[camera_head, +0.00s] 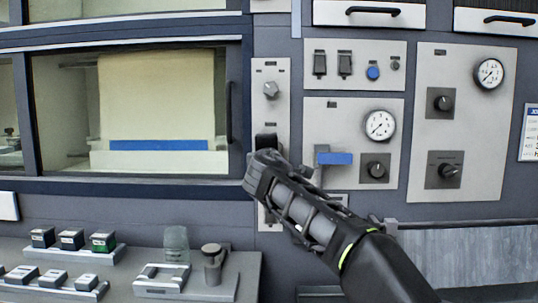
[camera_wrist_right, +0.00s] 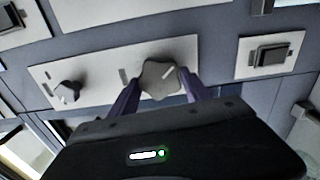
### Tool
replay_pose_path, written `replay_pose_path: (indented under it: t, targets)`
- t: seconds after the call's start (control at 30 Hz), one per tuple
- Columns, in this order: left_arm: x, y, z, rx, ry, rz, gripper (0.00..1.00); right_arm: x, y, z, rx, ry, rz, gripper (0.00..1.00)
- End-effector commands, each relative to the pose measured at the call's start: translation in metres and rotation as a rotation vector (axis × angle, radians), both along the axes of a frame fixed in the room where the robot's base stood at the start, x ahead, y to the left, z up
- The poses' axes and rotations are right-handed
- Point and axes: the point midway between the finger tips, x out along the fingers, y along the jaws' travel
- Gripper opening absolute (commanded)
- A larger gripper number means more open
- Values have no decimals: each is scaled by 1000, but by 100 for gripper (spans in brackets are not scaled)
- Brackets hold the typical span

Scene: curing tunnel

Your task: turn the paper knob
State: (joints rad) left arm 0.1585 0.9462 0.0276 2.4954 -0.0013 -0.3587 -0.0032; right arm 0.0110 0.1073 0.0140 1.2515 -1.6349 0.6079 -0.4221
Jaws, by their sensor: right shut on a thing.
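In the head view my right gripper (camera_head: 263,158) is at the lower part of the narrow panel (camera_head: 284,118) and hides the held knob. A second knob (camera_head: 271,90) is higher on the same panel; it also shows in the wrist view (camera_wrist_right: 67,92). Lettering is too small to read.
A window (camera_head: 150,110) is left of the panel. A blue-handled lever (camera_head: 335,158), gauges (camera_head: 380,125) and black knobs (camera_head: 376,169) are to the right, close to my right arm. A shelf with small boxes (camera_head: 71,240) and a glass (camera_head: 176,243) is below left.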

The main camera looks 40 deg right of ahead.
Motion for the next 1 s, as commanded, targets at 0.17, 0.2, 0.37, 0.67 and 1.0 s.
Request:
replay_pose_path:
  t: [0.17, 0.2, 0.37, 0.67, 1.0]
  targets:
    - [0, 0, 0, 0, 0, 0, 55, 0, -1, -1, 0, 2, -2, 15]
    - [0, 0, 0, 0, 0, 0, 55, 0, -1, -1, 0, 2, -2, 57]
    - [0, 0, 0, 0, 0, 0, 55, 0, -1, -1, 0, 1, -2, 70]
    - [0, 0, 0, 0, 0, 0, 55, 0, 0, 0, 0, 1, -1, 78]
    - [0, 0, -11, 0, 0, 1, 55, -23, 17, -2, 0, -2, 2, 78]
